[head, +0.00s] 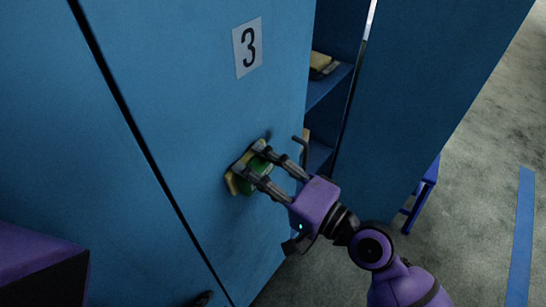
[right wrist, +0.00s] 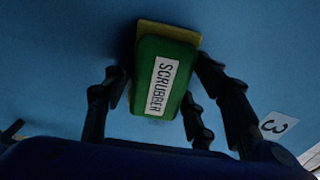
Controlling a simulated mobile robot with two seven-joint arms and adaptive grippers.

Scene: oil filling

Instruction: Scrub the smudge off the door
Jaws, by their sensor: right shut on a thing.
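The blue cabinet door (head: 185,90) carries a white label (head: 247,47) with the number 3. My right gripper (head: 253,172) is shut on a green scrubber (head: 246,186) with a yellow pad, held against or very close to the door below the label. In the right wrist view the scrubber (right wrist: 165,78) reads "SCRUBBER" and lies between the dark fingers, its yellow pad toward the door. A small dark patch, perhaps the smudge, shows at the pad's upper edge (head: 267,136); the rest is hidden behind the scrubber and fingers.
The door stands partly open, with a dark handle (head: 304,150) at its right edge. Shelves (head: 330,84) inside hold a yellow item (head: 321,61). Another blue panel (head: 420,100) stands to the right. The grey floor (head: 480,190) has a blue stripe (head: 521,235).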

